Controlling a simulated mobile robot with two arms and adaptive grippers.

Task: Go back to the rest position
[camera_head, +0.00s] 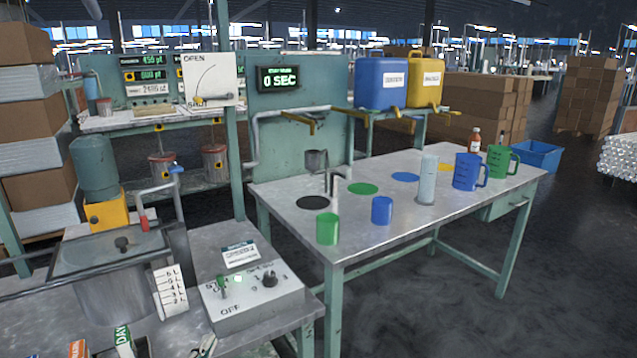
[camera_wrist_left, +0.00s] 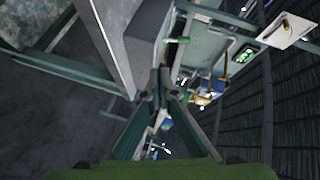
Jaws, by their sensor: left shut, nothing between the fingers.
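My left gripper (camera_head: 204,346) shows only in small part at the bottom edge of the head view, in front of the workbench with the control box (camera_head: 252,296). In the left wrist view its two dark fingers (camera_wrist_left: 157,90) run up from the bottom and meet at their tips. It is shut, and nothing shows between the fingers. The wrist view is tilted, with the benches beyond the fingertips. My right gripper is in neither view.
Left of the control box stands a lidded tank (camera_head: 110,270) with a level scale (camera_head: 170,291). The grey table (camera_head: 330,225) carries a green cup (camera_head: 327,229), a blue cup (camera_head: 381,210), a clear cylinder (camera_head: 427,180) and jugs. Open floor lies at the right.

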